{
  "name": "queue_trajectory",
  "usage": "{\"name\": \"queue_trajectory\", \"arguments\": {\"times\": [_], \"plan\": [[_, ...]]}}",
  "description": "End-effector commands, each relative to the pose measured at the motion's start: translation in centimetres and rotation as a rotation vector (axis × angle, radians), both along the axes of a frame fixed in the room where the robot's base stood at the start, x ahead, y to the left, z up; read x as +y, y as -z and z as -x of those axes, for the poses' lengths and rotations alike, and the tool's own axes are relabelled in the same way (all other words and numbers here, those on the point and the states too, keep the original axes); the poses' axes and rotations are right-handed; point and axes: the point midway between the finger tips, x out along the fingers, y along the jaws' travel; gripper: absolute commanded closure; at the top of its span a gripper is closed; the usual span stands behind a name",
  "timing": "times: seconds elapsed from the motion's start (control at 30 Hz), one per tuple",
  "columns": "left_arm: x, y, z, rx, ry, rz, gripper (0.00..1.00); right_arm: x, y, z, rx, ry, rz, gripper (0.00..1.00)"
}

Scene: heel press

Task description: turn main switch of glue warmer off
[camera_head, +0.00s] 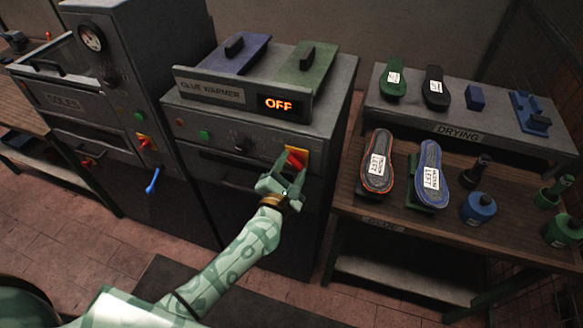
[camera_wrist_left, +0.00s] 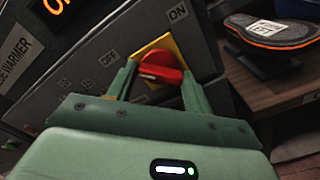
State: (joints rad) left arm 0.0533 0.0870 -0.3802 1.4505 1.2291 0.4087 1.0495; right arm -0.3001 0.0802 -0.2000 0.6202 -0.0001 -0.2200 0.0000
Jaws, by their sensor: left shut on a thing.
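The glue warmer (camera_head: 250,118) is a grey machine with a name plate. Its display (camera_head: 278,104) reads OFF in orange. The main switch is a red rotary knob (camera_head: 297,157) on a yellow plate at the right of the front panel. It also shows in the left wrist view (camera_wrist_left: 158,62), with an OFF label to its left and an ON label above right. My left gripper (camera_head: 289,175) is at the knob, its fingers on either side, shut on it. The fingers partly hide the plate. My right gripper is not in view.
A soles machine (camera_head: 95,115) with its own red switch (camera_head: 146,142) and a blue lever (camera_head: 153,181) stands at the left. A drying shelf (camera_head: 505,135) and a wooden bench (camera_head: 460,225) with insoles and bottles stand close at the right. Floor (camera_head: 70,245) is open in front.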

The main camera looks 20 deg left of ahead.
Motion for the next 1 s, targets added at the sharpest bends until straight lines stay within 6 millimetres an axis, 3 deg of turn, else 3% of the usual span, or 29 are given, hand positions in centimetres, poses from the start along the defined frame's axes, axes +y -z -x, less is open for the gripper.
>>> {"name": "queue_trajectory", "arguments": {"times": [0.03,0.1,0.5,0.67,1.0], "plan": [[0.0,0.2,0.1,0.004,0.0,0.004,0.46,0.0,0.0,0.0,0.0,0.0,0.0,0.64],[0.0,0.2,0.1,0.004,0.001,0.003,0.27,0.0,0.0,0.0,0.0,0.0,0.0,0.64],[0.0,0.1,0.9,0.001,0.0,0.001,0.27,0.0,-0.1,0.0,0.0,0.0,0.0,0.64],[0.1,0.2,4.2,0.005,0.001,0.001,0.27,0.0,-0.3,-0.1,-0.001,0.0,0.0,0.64],[0.4,0.3,13.1,0.006,0.001,0.001,0.27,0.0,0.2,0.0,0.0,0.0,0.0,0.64]]}}
